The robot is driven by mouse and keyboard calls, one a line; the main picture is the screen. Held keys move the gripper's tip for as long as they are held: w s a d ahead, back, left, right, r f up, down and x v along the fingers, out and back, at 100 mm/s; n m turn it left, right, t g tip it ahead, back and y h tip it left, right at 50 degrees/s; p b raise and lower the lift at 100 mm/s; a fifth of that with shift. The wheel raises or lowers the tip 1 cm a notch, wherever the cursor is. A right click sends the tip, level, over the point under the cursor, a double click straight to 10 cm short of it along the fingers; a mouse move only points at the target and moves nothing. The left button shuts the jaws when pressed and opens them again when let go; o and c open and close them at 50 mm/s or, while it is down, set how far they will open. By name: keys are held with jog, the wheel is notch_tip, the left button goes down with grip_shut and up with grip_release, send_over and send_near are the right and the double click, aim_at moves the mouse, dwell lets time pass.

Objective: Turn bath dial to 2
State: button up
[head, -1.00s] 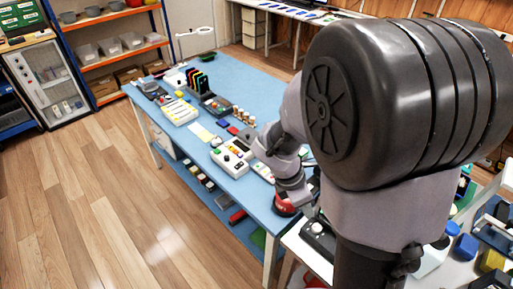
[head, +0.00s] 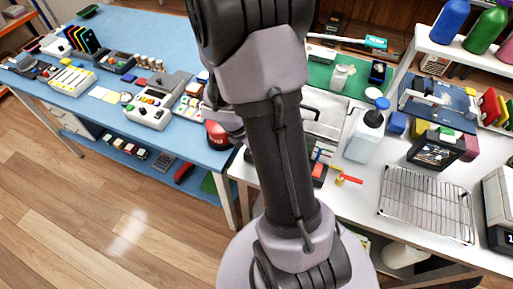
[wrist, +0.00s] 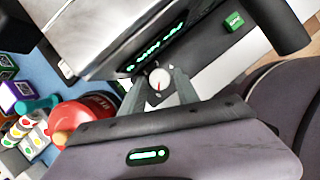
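In the wrist view the bath dial (wrist: 160,79) is a small round white knob with a red pointer line, on the dark front panel of a silver box-shaped bath (wrist: 95,35). Green lit marks run along the panel beside the dial. My gripper (wrist: 158,77) has its two grey fingers apart, one on each side of the dial. A narrow gap seems to show beside the left finger; I cannot tell whether either finger touches the dial. The numbers round the dial are too small to read. In the head view my arm hides the gripper and dial.
A red round object (wrist: 82,117) lies left of my gripper in the wrist view. A green labelled block (wrist: 234,22) is at the upper right. In the head view a white bottle (head: 363,138) and a wire rack (head: 428,205) stand on the white table right of my arm.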

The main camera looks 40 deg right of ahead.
grip_shut()
jog(key=shift+r, duration=0.1)
jog(key=shift+w+r+m+g+p, duration=0.1)
jog(key=shift+m+g+p, duration=0.2)
jog(key=shift+m+p, duration=0.7)
jog(key=shift+w+m+g+y+p, duration=0.15)
jog(key=shift+m+g+y+p, duration=0.45)
jog(key=shift+m+p, duration=1)
jog(key=shift+m, duration=0.5)
grip_release()
